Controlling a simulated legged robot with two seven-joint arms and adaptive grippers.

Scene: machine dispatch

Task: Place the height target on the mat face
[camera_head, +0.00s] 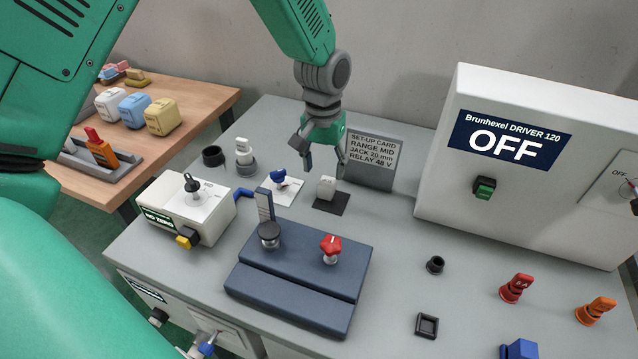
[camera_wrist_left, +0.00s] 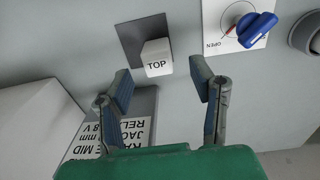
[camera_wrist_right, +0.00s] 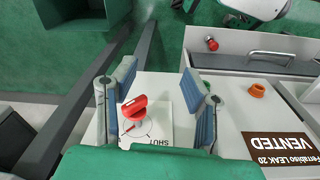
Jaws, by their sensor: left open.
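A small white block marked TOP (camera_head: 327,187), which looks like the height target, stands on a dark square mat (camera_head: 331,204) on the grey bench. My left gripper (camera_head: 323,160) is open just above and behind the block, pointing down. In the left wrist view the block (camera_wrist_left: 157,58) and the mat (camera_wrist_left: 130,32) lie just beyond the open fingertips (camera_wrist_left: 162,76); the fingers do not touch the block. My right gripper (camera_wrist_right: 158,82) is open and empty over a red handle (camera_wrist_right: 133,107) on a plate marked SHUT; it is out of the head view.
A blue knob (camera_head: 281,177) on a white plate is left of the mat. A set-up card (camera_head: 374,156) stands behind. A dark blue stand (camera_head: 295,285) with a red knob (camera_head: 330,245) is in front. The driver box reading OFF (camera_head: 530,190) stands right.

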